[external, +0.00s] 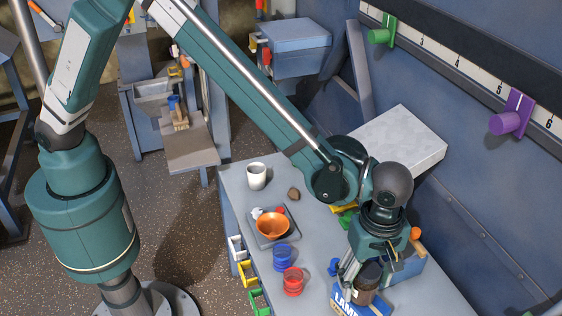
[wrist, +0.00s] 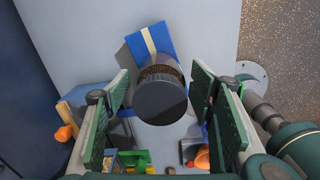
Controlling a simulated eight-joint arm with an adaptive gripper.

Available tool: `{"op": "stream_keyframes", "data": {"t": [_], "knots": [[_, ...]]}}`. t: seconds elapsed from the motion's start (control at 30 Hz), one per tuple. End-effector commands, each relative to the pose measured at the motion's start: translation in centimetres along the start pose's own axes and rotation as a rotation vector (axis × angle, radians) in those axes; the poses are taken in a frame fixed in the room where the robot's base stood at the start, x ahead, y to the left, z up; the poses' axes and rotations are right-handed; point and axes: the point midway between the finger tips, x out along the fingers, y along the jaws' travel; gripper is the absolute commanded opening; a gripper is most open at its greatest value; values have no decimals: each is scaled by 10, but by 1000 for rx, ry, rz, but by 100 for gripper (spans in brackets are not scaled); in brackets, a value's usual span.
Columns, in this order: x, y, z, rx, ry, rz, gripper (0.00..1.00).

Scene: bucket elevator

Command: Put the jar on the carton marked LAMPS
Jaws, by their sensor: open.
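The jar (external: 365,286) is dark brown with a dark round lid. In the wrist view the jar (wrist: 160,97) is seen from above, upright between my fingers. The blue carton marked LAMPS (external: 343,304) is at the table's front, partly hidden by the jar and my gripper. In the wrist view the carton (wrist: 134,45) has a cream stripe and lies under the jar's far side. The jar appears to stand on the carton, though its base contact is partly hidden. My gripper (external: 367,268) is open around the jar, with gaps visible beside both finger pads in the wrist view.
A white mug (external: 257,176), an orange bowl (external: 272,224) on a grey tray (external: 291,237), a blue cup (external: 282,257) and a red cup (external: 293,281) stand left of my gripper. Small coloured bins (external: 247,271) line the table's left edge. A pale block (external: 403,138) stands behind.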

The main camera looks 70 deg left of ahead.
Motion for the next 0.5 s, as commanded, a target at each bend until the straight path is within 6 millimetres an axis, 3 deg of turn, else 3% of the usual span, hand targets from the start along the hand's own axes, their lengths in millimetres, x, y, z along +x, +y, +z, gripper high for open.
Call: {"op": "stream_keyframes", "data": {"t": [0.5], "knots": [[-80,0,0,0,0,0,54]]}}
